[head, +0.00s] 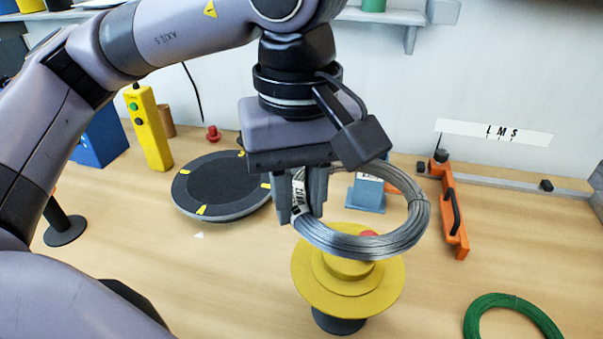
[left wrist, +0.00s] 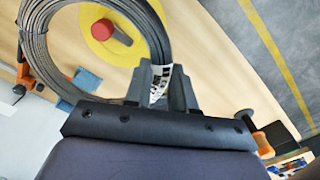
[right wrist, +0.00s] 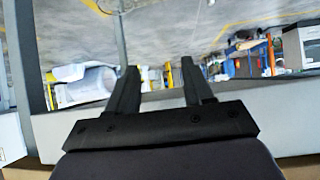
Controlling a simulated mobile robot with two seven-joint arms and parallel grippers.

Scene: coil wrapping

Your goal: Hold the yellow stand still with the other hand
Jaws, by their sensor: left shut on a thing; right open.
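The yellow stand (head: 347,277) has stepped round discs on a dark foot and stands on the wooden table. A red knob tops it, clear in the left wrist view (left wrist: 104,31) and mostly hidden in the head view. My left gripper (head: 308,207) is shut on the grey wire coil (head: 375,244) at a white printed tag on its left side. The coil hangs tilted above the stand, apart from its lower discs; I cannot tell whether it touches the knob. My right gripper (right wrist: 165,80) is open and empty, away from the stand, and does not show in the head view.
A black turntable (head: 222,185) with yellow marks lies left of the stand. A green coil (head: 512,318) lies at front right. An orange tool (head: 452,210) and a blue block (head: 367,194) stand behind. A yellow control box (head: 149,128) is at back left.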

